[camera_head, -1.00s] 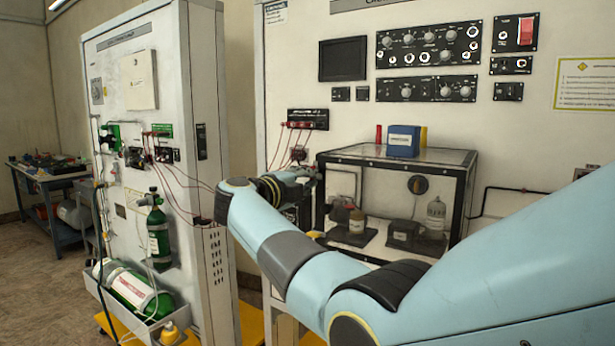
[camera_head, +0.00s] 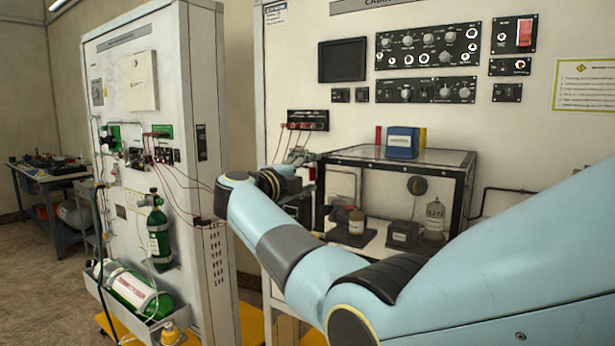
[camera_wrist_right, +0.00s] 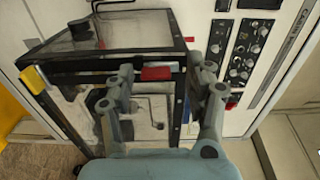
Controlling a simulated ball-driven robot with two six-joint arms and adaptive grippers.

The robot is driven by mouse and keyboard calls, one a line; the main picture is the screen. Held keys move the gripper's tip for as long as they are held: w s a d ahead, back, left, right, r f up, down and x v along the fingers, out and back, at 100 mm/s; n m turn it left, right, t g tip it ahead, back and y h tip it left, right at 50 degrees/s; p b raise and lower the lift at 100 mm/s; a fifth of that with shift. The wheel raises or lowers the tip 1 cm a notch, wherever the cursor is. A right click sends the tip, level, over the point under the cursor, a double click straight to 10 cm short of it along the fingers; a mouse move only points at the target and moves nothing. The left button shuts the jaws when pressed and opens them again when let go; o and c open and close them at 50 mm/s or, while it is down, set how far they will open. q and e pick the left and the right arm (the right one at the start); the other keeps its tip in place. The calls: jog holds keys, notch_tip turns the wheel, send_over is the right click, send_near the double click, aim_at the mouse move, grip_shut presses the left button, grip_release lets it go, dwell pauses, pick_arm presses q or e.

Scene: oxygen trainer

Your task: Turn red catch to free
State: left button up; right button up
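The red catch (camera_wrist_right: 155,73) shows in the right wrist view as a small red block on the dark frame edge of a clear-sided case. My right gripper (camera_wrist_right: 163,72) has its two grey fingers spread, one on each side of the red block. I cannot tell whether either finger touches it. In the head view my right gripper (camera_head: 298,157) is small and partly hidden by my own wrist, beside the left end of the case. A bit of red (camera_head: 307,173) shows just by it. My left gripper is in neither view.
The clear case (camera_head: 470,185) with a blue box (camera_head: 403,142) on top stands to the right of the gripper. A red socket strip (camera_head: 307,120) with hanging red leads is just above it. A cabinet with green cylinders (camera_head: 158,235) stands at left.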

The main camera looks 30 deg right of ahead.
jog(key=shift+f, duration=0.15)
jog(key=v, duration=0.7)
jog(key=shift+a, duration=0.25)
jog(key=shift+s, duration=0.1)
